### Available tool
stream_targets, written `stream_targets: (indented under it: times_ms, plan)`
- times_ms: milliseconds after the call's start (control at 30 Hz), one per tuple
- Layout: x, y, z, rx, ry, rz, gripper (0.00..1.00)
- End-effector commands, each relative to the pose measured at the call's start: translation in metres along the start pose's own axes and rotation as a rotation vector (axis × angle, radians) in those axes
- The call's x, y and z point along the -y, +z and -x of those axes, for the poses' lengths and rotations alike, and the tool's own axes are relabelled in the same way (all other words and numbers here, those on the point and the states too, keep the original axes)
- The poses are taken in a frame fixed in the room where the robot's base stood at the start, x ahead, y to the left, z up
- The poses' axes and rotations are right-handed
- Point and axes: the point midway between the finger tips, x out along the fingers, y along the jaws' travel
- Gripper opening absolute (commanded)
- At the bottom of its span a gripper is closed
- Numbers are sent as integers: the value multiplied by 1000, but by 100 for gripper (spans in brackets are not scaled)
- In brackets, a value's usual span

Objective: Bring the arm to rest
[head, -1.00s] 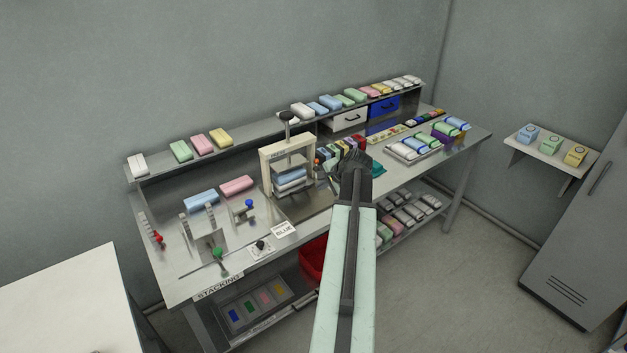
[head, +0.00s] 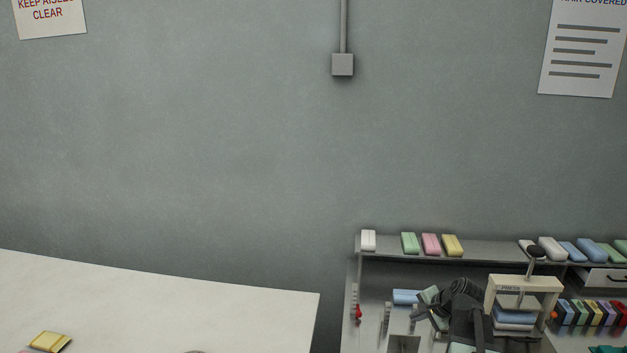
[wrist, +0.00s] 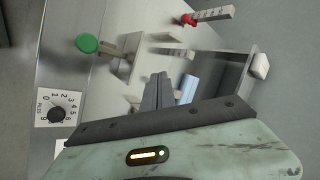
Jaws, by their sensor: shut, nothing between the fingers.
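My arm (head: 465,315) shows at the bottom right of the head view, folded in front of the stacking bench. My gripper (wrist: 158,91) shows in the middle of the wrist view, its two dark fingers together and empty. It points over the bench top. In the head view the arm's dark links partly hide the gripper, and its fingertips are hard to make out.
The wrist view shows a green knob (wrist: 87,43), a red knob (wrist: 187,19), a numbered dial (wrist: 58,115) and a blue block (wrist: 188,88). The head view shows a press (head: 554,285) right of my arm, a shelf (head: 383,252) with blocks behind, and a white table (head: 200,310) at left.

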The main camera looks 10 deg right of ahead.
Motion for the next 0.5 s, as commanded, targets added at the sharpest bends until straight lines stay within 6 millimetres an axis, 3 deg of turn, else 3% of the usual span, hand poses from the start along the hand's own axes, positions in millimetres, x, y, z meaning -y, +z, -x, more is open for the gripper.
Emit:
stream_targets:
  times_ms: [33,100,200,300,433,500]
  plan:
    - [16,44,-14,43,25,83,0]
    - [30,100,-30,98,67,209,0]
    - [39,174,-44,169,134,398,0]
    - [34,239,-48,233,210,598,0]
    - [8,299,-40,309,335,878,0]
    - [-18,296,-26,338,426,1000,0]
